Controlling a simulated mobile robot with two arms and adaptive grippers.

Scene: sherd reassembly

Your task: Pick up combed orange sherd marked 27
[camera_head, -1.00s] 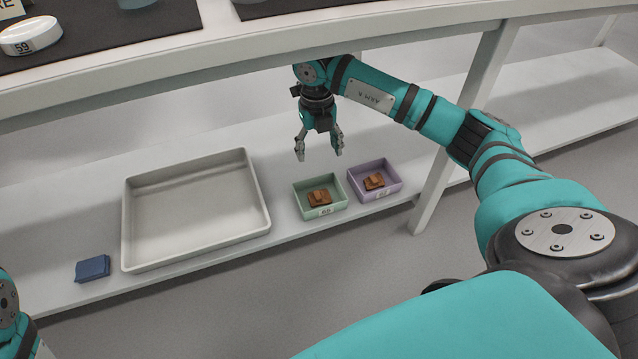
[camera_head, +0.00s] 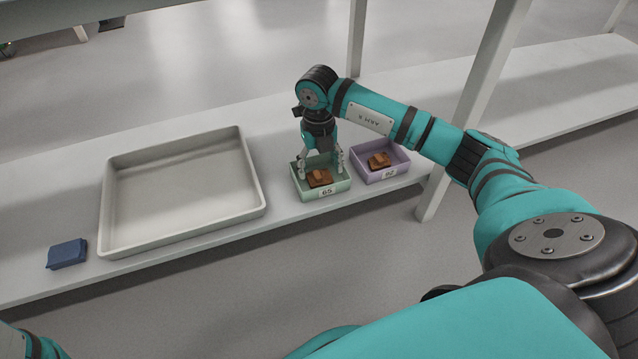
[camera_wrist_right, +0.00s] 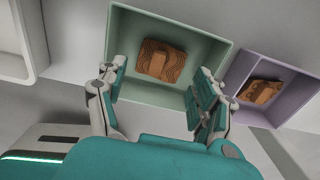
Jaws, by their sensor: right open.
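An orange-brown sherd with combed wavy lines (camera_wrist_right: 160,62) lies in a green box (camera_wrist_right: 205,43). The sherd also shows in the head view (camera_head: 319,178), in the green box (camera_head: 334,191) labelled 65. I cannot read a 27 on it. My right gripper (camera_head: 321,170) is open and points down over the green box, its fingers on either side of the sherd. In the right wrist view the gripper (camera_wrist_right: 157,76) is empty between its fingers. A second orange sherd (camera_head: 379,160) lies in a purple box (camera_head: 398,168). My left gripper is out of view.
A large empty grey tray (camera_head: 254,207) stands left of the green box. A folded blue cloth-like item (camera_head: 67,253) lies at the shelf's left. The purple box is close on the right, and a white table leg (camera_head: 430,199) stands beyond it. An upper tabletop overhangs the shelf.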

